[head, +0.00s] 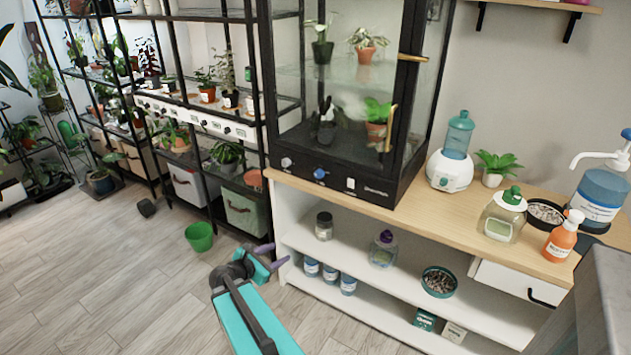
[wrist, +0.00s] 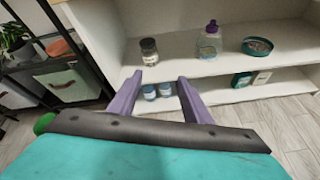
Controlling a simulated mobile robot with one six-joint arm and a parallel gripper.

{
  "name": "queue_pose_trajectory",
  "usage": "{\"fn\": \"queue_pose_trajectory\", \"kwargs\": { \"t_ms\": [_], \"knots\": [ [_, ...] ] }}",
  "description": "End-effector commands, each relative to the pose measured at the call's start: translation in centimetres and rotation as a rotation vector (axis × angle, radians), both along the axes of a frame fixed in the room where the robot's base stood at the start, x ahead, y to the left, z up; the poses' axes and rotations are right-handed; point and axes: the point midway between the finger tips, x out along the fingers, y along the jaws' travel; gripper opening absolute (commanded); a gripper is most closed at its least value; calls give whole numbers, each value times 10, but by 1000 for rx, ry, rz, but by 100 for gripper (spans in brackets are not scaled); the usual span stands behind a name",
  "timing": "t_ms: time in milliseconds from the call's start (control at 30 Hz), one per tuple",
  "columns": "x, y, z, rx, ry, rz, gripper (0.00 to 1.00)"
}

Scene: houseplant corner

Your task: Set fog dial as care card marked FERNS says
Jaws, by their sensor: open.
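My gripper (head: 275,256) is open and empty, low in front of the white cabinet's open shelves. In the wrist view its two purple fingers (wrist: 160,80) point toward the lower shelf, with nothing between them. A glass plant case stands on the wooden top, with a pale knob (head: 286,162), a blue knob (head: 320,173) and a white switch (head: 350,184) on its black base. A humidifier (head: 450,171) with a blue tank and white base stands to its right. I cannot tell which control is the fog dial. No card marked FERNS is readable.
The wooden top also holds a small plant (head: 496,167), a green-capped jar (head: 503,215), an orange pump bottle (head: 563,238) and a large blue bottle (head: 597,195). A drawer (head: 520,283) sticks out at right. A green pot (head: 200,236) stands on open floor.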

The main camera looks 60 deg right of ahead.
Motion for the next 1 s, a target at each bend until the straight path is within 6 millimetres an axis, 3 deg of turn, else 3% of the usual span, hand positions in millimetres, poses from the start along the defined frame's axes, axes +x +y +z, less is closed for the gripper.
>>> {"fn": "queue_pose_trajectory", "kwargs": {
  "t_ms": [33, 200, 400, 600, 1000],
  "knots": [
    [0, -20, 22, -55, 43, 24, 44],
    [0, -70, 93, -238, 230, 102, 44],
    [-5, -103, 151, -383, 408, 140, 44],
    [-7, -113, 171, -430, 472, 147, 44],
    [-7, -114, 170, -429, 472, 147, 44]
  ]
}}
